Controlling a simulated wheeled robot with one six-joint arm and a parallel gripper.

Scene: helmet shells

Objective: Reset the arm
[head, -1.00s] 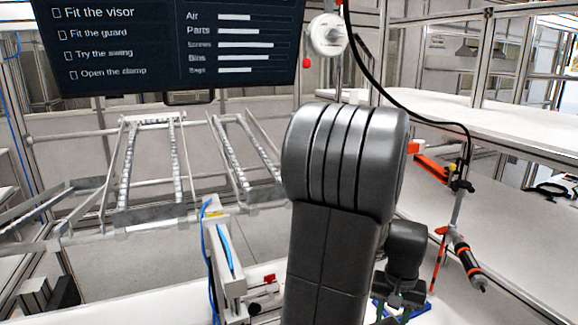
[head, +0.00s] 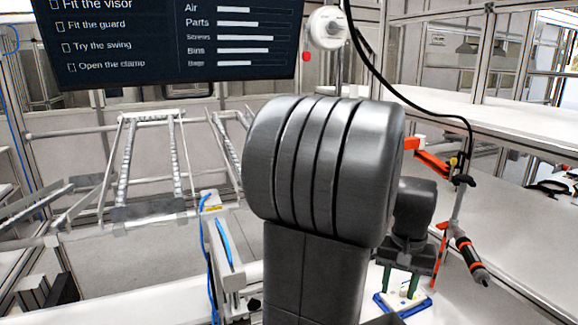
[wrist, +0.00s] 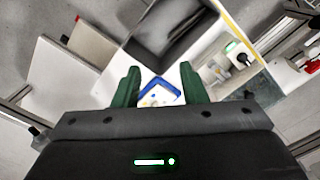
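In the head view my gripper (head: 400,282) shows at the lower right, behind my large dark arm link. Its green fingers point down above a blue-edged tray (head: 385,303) with small pale parts on it. In the wrist view my gripper (wrist: 160,88) has its two green fingers spread apart. The same blue-edged tray (wrist: 148,84) shows beyond and between them. Nothing is held between the fingers. My arm link hides much of the middle of the bench in the head view.
A screwdriver-like tool (head: 470,262) hangs at the right near an orange bracket (head: 432,163). A white fixture with blue tubing (head: 222,245) stands left of my arm. A grey bin (wrist: 170,35) shows ahead in the wrist view. Metal chute racks (head: 150,165) stand behind.

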